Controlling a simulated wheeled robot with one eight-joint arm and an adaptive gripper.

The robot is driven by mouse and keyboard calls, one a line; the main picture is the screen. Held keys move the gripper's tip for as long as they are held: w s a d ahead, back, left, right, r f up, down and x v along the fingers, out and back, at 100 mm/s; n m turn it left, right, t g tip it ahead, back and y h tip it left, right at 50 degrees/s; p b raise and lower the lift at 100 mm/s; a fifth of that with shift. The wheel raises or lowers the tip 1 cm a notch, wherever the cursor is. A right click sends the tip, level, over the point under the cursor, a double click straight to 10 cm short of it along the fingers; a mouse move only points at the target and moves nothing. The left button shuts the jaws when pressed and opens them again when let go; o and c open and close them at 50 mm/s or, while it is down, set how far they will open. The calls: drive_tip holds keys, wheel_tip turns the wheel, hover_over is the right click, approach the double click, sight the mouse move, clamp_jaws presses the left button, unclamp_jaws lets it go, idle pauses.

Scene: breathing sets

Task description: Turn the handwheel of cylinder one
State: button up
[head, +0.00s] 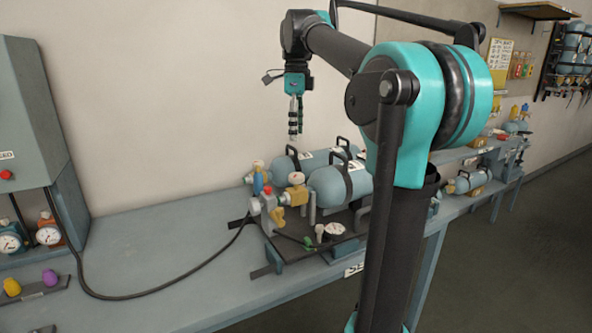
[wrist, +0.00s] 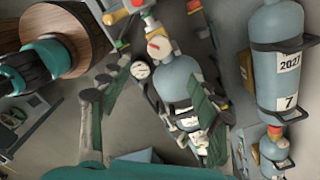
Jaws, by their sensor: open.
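Two blue-grey cylinders lie side by side on a dark backplate on the bench in the head view, a nearer one (head: 328,187) and a farther one (head: 283,168). I cannot tell which is cylinder one. Yellow valve parts show at their left ends, with a yellow knob (head: 278,213) low at the front. My gripper (head: 294,135) is open, points down and hangs above the cylinders, touching nothing. In the wrist view its fingers (wrist: 150,102) stand apart, with a cylinder (wrist: 175,80) and its red-and-white valve top beyond and between them.
A black hose (head: 160,290) runs across the bench to a grey cabinet (head: 30,130) with gauges at left. A small gauge (head: 334,229) lies by the backplate. In the wrist view a cylinder marked 2027 (wrist: 270,75) is at right. The left bench top is mostly clear.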

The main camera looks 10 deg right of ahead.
sight(296, 175)
wheel_tip(296, 175, up, 4)
drive_tip(key=m, duration=3.6)
drive_tip(key=shift+n, duration=0.3)
wheel_tip(296, 175, down, 17)
